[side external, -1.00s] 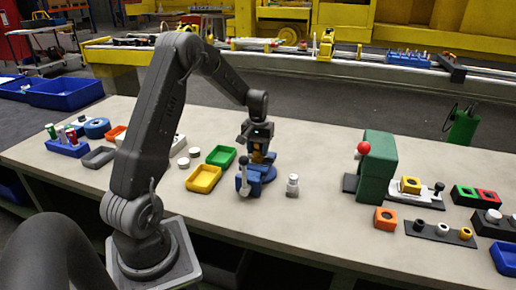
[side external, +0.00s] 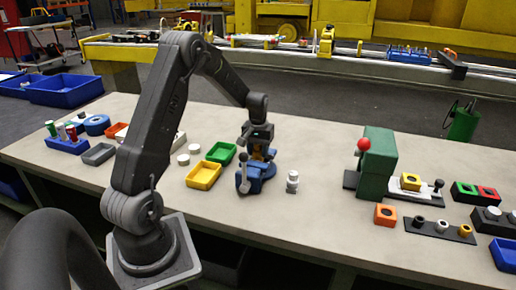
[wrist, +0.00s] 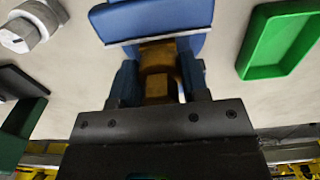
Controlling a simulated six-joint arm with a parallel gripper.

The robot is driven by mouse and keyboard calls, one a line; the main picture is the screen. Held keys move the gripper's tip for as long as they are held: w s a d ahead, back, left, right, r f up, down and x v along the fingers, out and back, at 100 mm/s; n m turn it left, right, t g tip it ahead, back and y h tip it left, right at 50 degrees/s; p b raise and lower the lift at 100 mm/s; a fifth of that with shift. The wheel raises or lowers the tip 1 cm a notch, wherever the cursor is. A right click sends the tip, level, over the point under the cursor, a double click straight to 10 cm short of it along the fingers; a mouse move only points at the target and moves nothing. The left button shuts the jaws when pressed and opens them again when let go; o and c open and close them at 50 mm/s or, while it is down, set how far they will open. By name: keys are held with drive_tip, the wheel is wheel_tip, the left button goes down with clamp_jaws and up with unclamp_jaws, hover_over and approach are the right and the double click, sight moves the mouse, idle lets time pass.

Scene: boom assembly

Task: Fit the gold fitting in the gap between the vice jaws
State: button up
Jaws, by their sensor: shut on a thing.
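The gold fitting (wrist: 157,86) is held between the fingers of my gripper (wrist: 158,88). In the side external view, my gripper (side external: 257,152) points down over the blue vice (side external: 256,178), and the fitting is mostly hidden behind the fingers. In the wrist view, the vice's blue jaw (wrist: 160,18) with a pale edge lies just beyond the fitting. The fitting is at the vice, low between its blue parts. I cannot tell if it touches the jaws or how deep it sits.
A green tray (side external: 221,153) and a yellow tray (side external: 203,175) lie left of the vice. A white and grey fitting (side external: 292,181) stands close to its right. A green press with a red knob (side external: 377,165) is farther right. The bench between is clear.

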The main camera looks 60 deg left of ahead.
drive_tip(key=o, duration=1)
drive_tip(key=shift+r, duration=3.5)
drive_tip(key=shift+d, duration=0.1)
drive_tip(key=s+d+r+m+t, duration=0.1)
drive_tip(key=d+r+m, duration=0.1)
drive_tip(key=d+r, duration=0.7)
drive_tip(key=s+d+r+m+t, duration=0.1)
drive_tip(key=s+d+m, duration=0.1)
drive_tip(key=s+d, duration=0.4)
drive_tip(key=s+d+r+m+t, duration=0.1)
drive_tip(key=s+d+m+t, duration=0.1)
drive_tip(key=s+d, duration=0.3)
drive_tip(key=s+d+r+m+t, duration=0.1)
drive_tip(key=s+d+r+m, duration=0.1)
drive_tip(key=s+d, duration=0.4)
drive_tip(key=shift+s+d+m+t, duration=0.15)
drive_tip(key=shift+s+d+m, duration=0.1)
drive_tip(key=shift+d, duration=0.65)
drive_tip(key=shift+s+d+m+t, duration=0.15)
drive_tip(key=shift+d+m, duration=0.1)
drive_tip(key=shift+d, duration=0.65)
